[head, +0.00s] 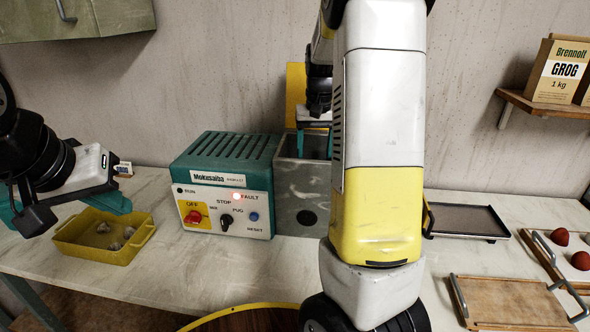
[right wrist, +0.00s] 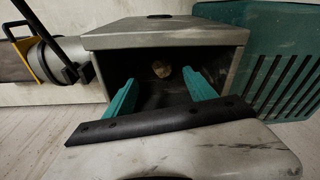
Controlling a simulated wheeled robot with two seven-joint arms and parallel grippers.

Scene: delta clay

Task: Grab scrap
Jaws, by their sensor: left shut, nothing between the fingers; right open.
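A small pale clay scrap (right wrist: 161,69) lies inside the grey metal hopper (right wrist: 165,38) of the machine. My right gripper (right wrist: 163,92) is open at the hopper's mouth, its teal fingers apart and pointing in, with the scrap beyond and between the tips. In the head view the hopper (head: 298,200) stands right of the teal machine, and my right arm hides part of it. My left gripper (head: 70,205) is shut and empty above the yellow tray (head: 75,250). That tray holds several small clay lumps (head: 115,246).
The teal machine (head: 222,165) has a front panel with a lit red lamp, a red switch and a knob. A black tray (head: 465,221), a wooden board (head: 512,300) and red balls (head: 560,236) lie at right. A shelf (head: 550,106) holds grog boxes. Bare tabletop lies before the machine.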

